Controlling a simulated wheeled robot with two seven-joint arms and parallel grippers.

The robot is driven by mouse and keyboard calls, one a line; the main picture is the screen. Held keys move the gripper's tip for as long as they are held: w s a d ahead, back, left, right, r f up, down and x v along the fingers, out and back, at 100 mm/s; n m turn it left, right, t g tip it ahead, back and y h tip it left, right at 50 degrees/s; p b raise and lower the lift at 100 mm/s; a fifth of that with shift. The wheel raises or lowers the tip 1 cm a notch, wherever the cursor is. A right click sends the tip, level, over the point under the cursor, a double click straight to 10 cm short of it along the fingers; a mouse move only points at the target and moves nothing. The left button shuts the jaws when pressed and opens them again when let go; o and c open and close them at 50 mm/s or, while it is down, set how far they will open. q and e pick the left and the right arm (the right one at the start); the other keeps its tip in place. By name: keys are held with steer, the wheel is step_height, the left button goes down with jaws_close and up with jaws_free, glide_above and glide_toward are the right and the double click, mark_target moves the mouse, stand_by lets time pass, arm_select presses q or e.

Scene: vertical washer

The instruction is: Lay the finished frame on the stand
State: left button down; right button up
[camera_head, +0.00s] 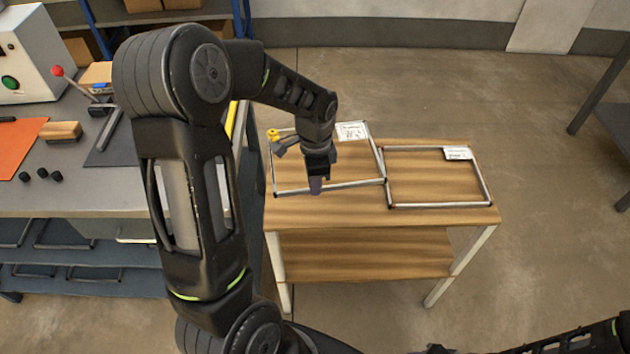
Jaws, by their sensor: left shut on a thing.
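My left gripper (316,187) points down at the near bar of a thin grey rectangular frame (353,185) and is shut on that bar. This frame is over the left half of the wooden stand (345,218), slightly askew. My wrist hides part of it, and I cannot tell whether it touches the top. A white label (351,131) shows at its far side. A second similar frame (440,205) lies on the right half of the stand, with a white label (457,154) at its far right. Only part of my right arm shows at the bottom right; its gripper is out of view.
A grey workbench (90,195) on the left holds a control box (28,55), a red-knobbed lever (58,72), an orange sheet (20,148) and a wooden block (60,131). A small yellow part (273,135) shows by the held frame's far left corner. Floor right of the stand is clear.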

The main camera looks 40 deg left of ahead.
mark_target(315, 212)
arm_select(q)
steer(key=shift+f+b, duration=2.85)
steer(key=shift+f, duration=1.35)
steer(key=shift+f, duration=0.15)
steer(key=c, duration=1.5)
jaws_free()
steer(key=shift+r+p, duration=3)
steer(key=shift+r, duration=1.05)
steer(key=shift+s+f, duration=0.1)
